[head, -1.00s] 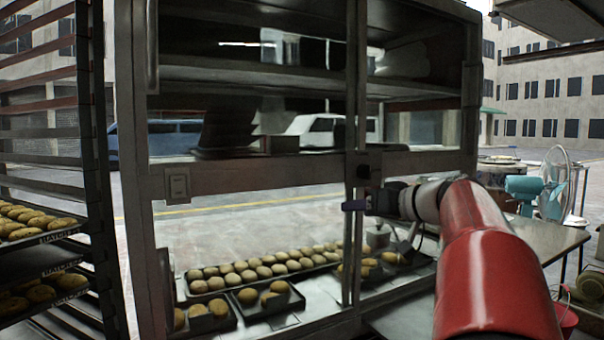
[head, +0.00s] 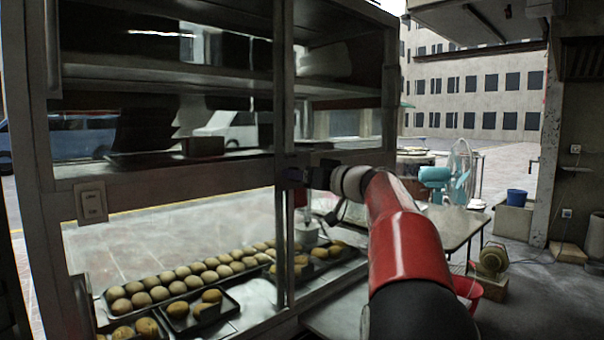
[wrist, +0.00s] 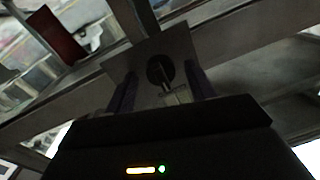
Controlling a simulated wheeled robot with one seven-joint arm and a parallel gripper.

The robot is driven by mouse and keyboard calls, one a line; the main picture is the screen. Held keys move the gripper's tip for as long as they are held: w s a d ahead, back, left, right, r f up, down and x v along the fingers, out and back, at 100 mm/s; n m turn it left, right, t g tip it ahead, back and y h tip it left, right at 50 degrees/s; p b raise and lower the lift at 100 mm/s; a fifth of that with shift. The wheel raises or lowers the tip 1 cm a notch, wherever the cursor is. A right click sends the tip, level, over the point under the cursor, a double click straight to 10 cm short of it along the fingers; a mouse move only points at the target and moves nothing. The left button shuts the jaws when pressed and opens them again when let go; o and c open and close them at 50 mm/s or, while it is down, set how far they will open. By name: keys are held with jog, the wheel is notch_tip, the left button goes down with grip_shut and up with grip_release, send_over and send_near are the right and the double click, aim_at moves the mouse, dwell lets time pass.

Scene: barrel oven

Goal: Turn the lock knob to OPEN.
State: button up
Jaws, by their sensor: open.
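The lock knob (wrist: 159,69) shows in the wrist view as a dark round piece on a grey plate (wrist: 178,48), with a thin light bar across it. A small pale patch (wrist: 180,96) lies just below it; any marking is too small to read. My gripper (wrist: 161,84) is open, with one dark purple finger on each side of the knob and a visible gap to each. Contact with the plate cannot be told. In the head view my gripper (head: 293,175) is at the cabinet's middle post, and the knob is hidden or too small to tell.
The metal cabinet (head: 165,180) has shelves and glass panes. Trays of round buns (head: 180,285) stand in its lower part. To the right are a table (head: 455,222), a teal fan (head: 440,175), a red bucket (head: 466,290) and open floor.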

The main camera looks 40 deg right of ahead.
jog(key=c, duration=1)
jog(key=shift+f+m+b, duration=0.1)
jog(key=shift+m+b, duration=0.2)
jog(key=shift+b, duration=0.1)
jog(key=m+b, duration=0.1)
jog(key=m, duration=0.8)
jog(key=m+t+h+b, duration=0.1)
jog(key=m, duration=0.8)
jog(key=shift+a+b, duration=0.15)
jog(key=shift+b, duration=0.15)
